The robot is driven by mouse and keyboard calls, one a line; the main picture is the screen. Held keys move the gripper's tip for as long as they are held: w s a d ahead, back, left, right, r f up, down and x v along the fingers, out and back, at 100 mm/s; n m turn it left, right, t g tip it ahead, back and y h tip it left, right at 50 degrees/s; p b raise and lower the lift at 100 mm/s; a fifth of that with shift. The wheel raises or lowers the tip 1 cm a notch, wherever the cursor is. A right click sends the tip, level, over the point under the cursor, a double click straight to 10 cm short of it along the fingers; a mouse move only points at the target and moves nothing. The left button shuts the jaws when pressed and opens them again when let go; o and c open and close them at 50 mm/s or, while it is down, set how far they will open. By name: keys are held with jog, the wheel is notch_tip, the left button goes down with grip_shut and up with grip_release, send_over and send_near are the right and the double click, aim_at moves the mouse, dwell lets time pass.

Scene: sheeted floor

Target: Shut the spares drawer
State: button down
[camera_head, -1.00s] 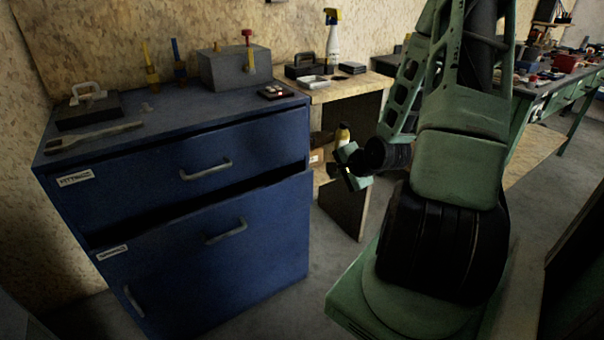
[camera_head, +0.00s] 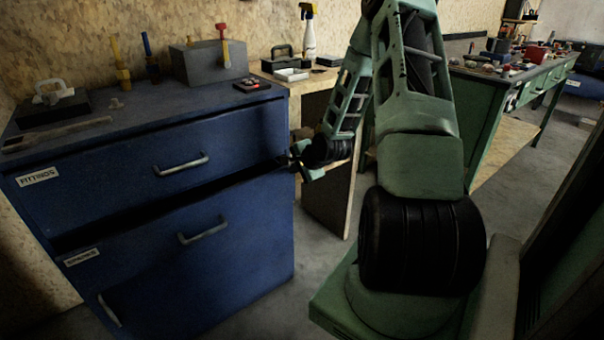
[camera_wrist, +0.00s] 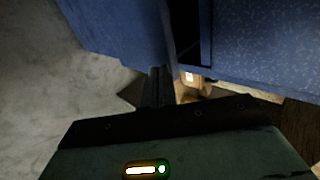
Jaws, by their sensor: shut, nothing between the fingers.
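The blue cabinet holds an upper drawer labelled FITTINGS (camera_head: 110,165) and, below it, the spares drawer (camera_head: 150,262) with its own label and a bar handle. The spares drawer stands out from the cabinet, with a dark gap along its top. My gripper (camera_head: 296,163) is at the cabinet's right front edge, near the top right corner of the spares drawer. In the wrist view my gripper (camera_wrist: 157,80) is shut and empty, close to the blue drawer front (camera_wrist: 125,28); I cannot tell whether it touches. A dark gap lies between that front and the blue cabinet side (camera_wrist: 265,40).
On the cabinet top are a grey block (camera_head: 210,63), a padlock-like piece (camera_head: 52,95) and several tools. A wooden bench (camera_head: 330,200) with a spray bottle (camera_head: 309,35) stands just right of the cabinet. Bare floor (camera_head: 270,315) lies in front. A green workbench (camera_head: 490,110) is farther right.

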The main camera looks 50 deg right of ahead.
jog(key=shift+w, duration=0.2)
jog(key=shift+w+d+r+p, duration=0.1)
jog(key=shift+w+d+p, duration=0.2)
jog(key=shift+w, duration=0.5)
jog(key=shift+w+d+f+p, duration=0.15)
jog(key=shift+w+p, duration=0.25)
jog(key=shift+w, duration=0.45)
jog(key=shift+w+d+r+p, duration=0.15)
jog(key=shift+w+d+p, duration=0.2)
jog(key=shift+w, duration=0.45)
jog(key=shift+a, duration=0.1)
